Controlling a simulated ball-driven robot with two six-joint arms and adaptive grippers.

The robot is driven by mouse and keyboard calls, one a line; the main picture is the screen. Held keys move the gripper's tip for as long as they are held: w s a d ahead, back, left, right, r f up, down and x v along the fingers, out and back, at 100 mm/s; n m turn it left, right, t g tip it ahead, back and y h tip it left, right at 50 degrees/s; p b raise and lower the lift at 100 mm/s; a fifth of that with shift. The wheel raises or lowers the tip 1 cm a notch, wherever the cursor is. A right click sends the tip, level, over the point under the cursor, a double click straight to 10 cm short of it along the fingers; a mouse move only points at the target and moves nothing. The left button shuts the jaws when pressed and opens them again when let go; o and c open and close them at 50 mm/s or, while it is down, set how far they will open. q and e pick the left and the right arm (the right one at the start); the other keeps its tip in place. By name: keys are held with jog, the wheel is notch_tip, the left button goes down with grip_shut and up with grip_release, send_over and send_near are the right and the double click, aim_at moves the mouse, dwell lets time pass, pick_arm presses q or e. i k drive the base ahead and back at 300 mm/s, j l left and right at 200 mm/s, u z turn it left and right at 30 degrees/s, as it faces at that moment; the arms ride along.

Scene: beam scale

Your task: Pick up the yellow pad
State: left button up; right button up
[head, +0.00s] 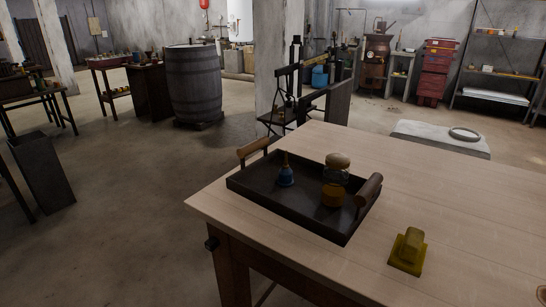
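The yellow pad (407,251) lies on the light wooden table (460,210), to the right of a dark tray and apart from it. It has a flat base with a raised block on top. Neither of my grippers shows in the head view, so I cannot see their state.
The dark tray (285,208) with wooden handles holds a blue bell-like item (286,176), a jar with a rounded tan top (337,165) and an orange-brown item (333,194). The table is clear around the pad. A barrel (193,85) stands on the floor behind.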

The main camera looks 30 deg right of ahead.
aim_at(408, 254)
jog(key=z, duration=1.7)
